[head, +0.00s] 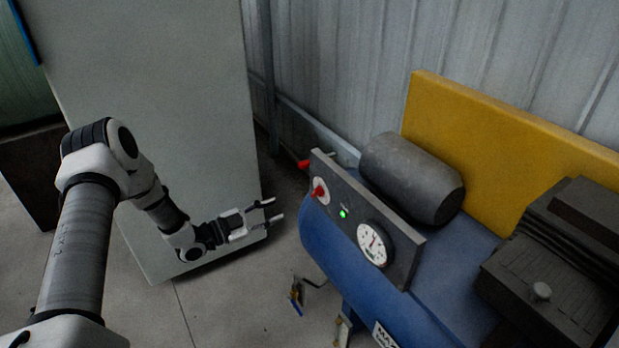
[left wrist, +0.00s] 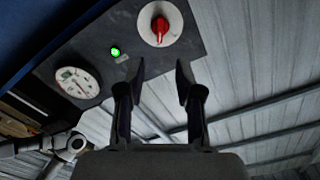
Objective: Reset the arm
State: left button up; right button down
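My left arm comes in from the left in the head view, bent at the elbow. Its gripper (head: 268,210) is open and empty in front of the pale cabinet, left of the compressor panel and apart from it. In the left wrist view the two fingers (left wrist: 160,85) stand apart with nothing between them. The dark control panel (head: 395,272) carries a red rotary switch (head: 319,191), a lit green lamp (head: 343,214) and a round white gauge (head: 374,244). The switch also shows beyond the fingertips in the left wrist view (left wrist: 160,27). My right gripper is not in view.
The blue compressor tank (head: 350,262) with a grey motor (head: 412,178) and a yellow guard (head: 490,140) fills the right side. A tall pale cabinet (head: 160,90) stands behind my left arm.

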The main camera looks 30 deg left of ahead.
pick_arm(q)
jog(key=shift+f, duration=0.1)
jog(key=s+d+f+g, duration=0.2)
jog(key=d+f, duration=0.2)
jog(key=d, duration=0.4)
jog(key=s+d+f+g, duration=0.2)
jog(key=d+f+g, duration=0.15)
jog(key=d, duration=0.45)
jog(key=s+d+f+n+g+y, duration=0.3)
jog(key=s+d+f+n, duration=0.15)
jog(key=s+f, duration=0.4)
jog(key=s+a+f+n+g+y, duration=0.1)
jog(key=s+a+n+g+y, duration=0.15)
jog(key=s, duration=0.65)
jog(key=s+a+f+n+g+y, duration=0.1)
jog(key=s+a+n+g+y, duration=0.2)
jog(key=s, duration=0.7)
notch_tip(320, 180, up, 14)
jog(key=s+n+g+p, duration=0.1)
jog(key=n+p, duration=0.1)
jog(key=p, duration=1.1)
jog(key=shift+f+n+y+p, duration=0.25)
jog(key=shift+n+y+p, duration=0.05)
jog(key=shift+y+p, duration=0.05)
jog(key=shift+s+a, duration=0.1)
